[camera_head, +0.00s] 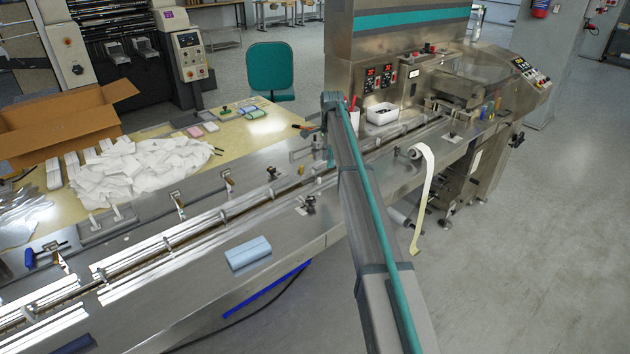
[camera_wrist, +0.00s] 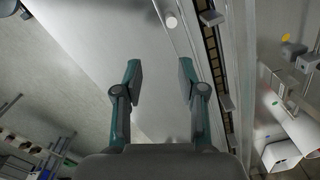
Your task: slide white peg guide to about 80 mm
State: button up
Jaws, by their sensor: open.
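A small white round peg (camera_wrist: 171,21), seen from above, stands by the rail edge at the top of the wrist view. It is beyond my fingertips and apart from them. My gripper (camera_wrist: 160,70) is open and empty, its two teal-and-grey fingers spread over the bare steel bed (camera_wrist: 105,50). In the head view the steel machine bed (camera_head: 205,295) runs diagonally, and my arm crosses it. I cannot clearly make out my fingers there, and I cannot tell the peg surely among the small fittings. No scale reading is legible.
A white bin (camera_head: 382,110) stands behind the conveyor in the head view. A blue pack (camera_head: 248,253) lies on the front bed. Clamp fittings (camera_head: 307,204) stand near the arm.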

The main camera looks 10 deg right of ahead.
aim_at(319, 179)
jog(key=a+f+p, duration=0.1)
jog(key=f, duration=0.2)
jog(key=w+a+f+p, duration=0.1)
jog(key=f, duration=0.2)
jog(key=a+f+p, duration=0.1)
jog(key=f, duration=0.2)
jog(key=shift+w, duration=0.2)
grip_shut()
dwell(0.4)
